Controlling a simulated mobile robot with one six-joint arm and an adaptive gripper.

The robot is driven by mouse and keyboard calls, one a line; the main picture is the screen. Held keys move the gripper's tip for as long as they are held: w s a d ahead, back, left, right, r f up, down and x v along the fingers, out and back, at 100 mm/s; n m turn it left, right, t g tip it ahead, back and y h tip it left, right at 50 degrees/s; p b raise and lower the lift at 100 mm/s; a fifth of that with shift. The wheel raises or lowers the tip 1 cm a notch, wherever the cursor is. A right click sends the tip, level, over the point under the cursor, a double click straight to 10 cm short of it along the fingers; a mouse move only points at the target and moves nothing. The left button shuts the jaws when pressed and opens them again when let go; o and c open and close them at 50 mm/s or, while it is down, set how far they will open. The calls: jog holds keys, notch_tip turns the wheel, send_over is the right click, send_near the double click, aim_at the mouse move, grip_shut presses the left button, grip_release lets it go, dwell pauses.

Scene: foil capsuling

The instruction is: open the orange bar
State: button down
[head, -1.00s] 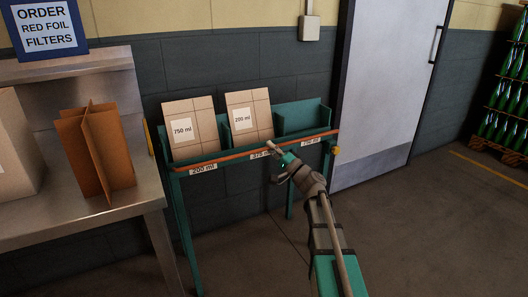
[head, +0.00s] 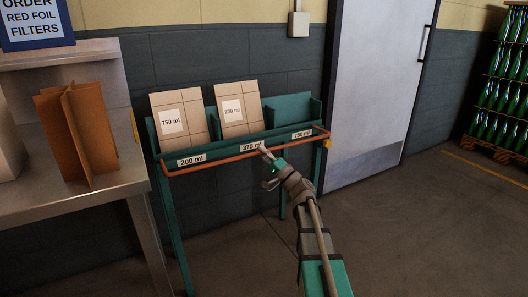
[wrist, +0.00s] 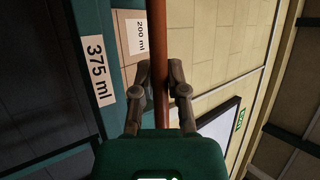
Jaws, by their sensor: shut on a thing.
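The orange bar (head: 215,161) runs across the front of the green rack (head: 177,235). It stands out from the rack front, a little below the label strip, and its side arms reach back to the rack's ends. My gripper (head: 265,150) is shut on the bar near its middle, in front of the 375 ml label (head: 250,147). In the wrist view the bar (wrist: 182,45) passes between the two fingers of my gripper (wrist: 161,67). The bar's stretch at the fingertips is partly hidden by them.
A 750 ml carton (head: 178,120) and a 200 ml carton (head: 238,108) lean in the rack; its right bay is empty. A metal table (head: 75,205) with a brown divider (head: 78,135) stands left. Floor right of my arm is clear.

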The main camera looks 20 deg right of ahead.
jog(key=shift+f+b, duration=0.45)
jog(key=shift+f, duration=0.35)
jog(key=c, duration=0.6)
grip_release()
jog(key=shift+c, duration=0.2)
